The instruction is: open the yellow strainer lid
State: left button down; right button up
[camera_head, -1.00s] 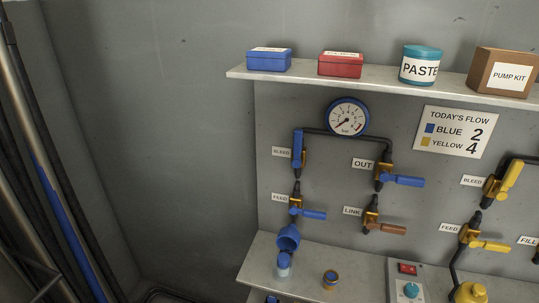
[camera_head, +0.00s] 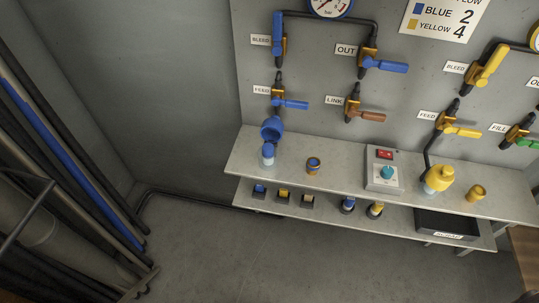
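The yellow strainer (camera_head: 437,179) stands on the right part of the bench, below the yellow FEED valve (camera_head: 450,127). It has a clear lower part and a yellow top, which looks seated on it. A dark pipe runs from the valve down to it. A small yellow-brown cup-like part (camera_head: 475,193) stands just right of it. The blue strainer (camera_head: 269,142) stands at the bench's left end, its blue top tilted. Neither of my grippers shows in the head view.
The bench (camera_head: 340,160) also holds a control box (camera_head: 383,172) with a red switch and teal knob, and a small blue-and-yellow part (camera_head: 313,165). A lower shelf (camera_head: 330,209) carries several small blue and yellow parts and a dark tray (camera_head: 446,227). Hoses line the left wall.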

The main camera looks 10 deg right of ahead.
aim_at(440, 176)
jog(key=k+j+z, duration=0.1)
jog(key=z, duration=1.5)
